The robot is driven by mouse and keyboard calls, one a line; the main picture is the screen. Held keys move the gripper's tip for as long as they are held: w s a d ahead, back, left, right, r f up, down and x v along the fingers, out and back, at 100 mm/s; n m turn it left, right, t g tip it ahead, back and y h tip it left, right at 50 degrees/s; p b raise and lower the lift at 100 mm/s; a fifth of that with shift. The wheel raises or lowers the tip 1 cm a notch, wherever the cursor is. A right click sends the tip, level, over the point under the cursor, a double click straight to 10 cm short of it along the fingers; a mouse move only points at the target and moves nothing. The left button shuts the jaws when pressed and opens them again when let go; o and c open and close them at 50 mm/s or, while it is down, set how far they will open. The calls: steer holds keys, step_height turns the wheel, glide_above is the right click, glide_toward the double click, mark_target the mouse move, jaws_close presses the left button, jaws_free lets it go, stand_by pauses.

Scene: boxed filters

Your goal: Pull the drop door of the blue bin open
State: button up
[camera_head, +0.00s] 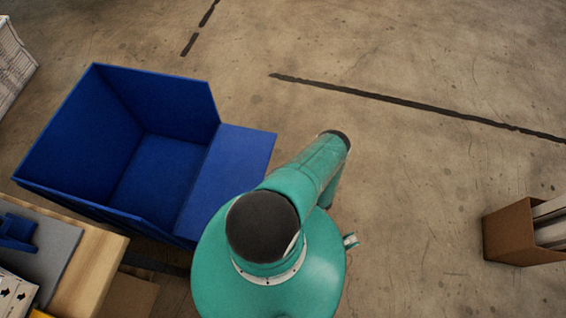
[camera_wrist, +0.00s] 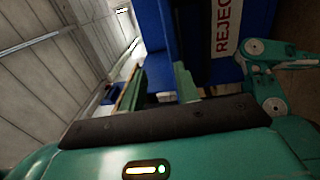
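The blue bin (camera_head: 75,135) stands at the left in the head view, open at the top. Its drop door (camera_head: 232,165) is a blue panel on the right side, leaning outward from the bin floor edge; its near end is hidden behind my teal arm. In the wrist view, a blue panel (camera_wrist: 262,22) with a white label (camera_wrist: 224,28) lettered in red, "REJEC…", is close in front of my gripper (camera_wrist: 218,80). A linkage shows at the right; the fingertips are dark and partly hidden. I cannot tell if they touch the panel.
A wooden-edged table (camera_head: 92,272) with a grey mat (camera_head: 45,245) is at the lower left. A cardboard box (camera_head: 510,235) stands at the far right. A white crate (camera_head: 12,62) is at the upper left.

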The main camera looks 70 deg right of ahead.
steer(key=shift+s+f, duration=0.15)
steer(key=shift+s, duration=2)
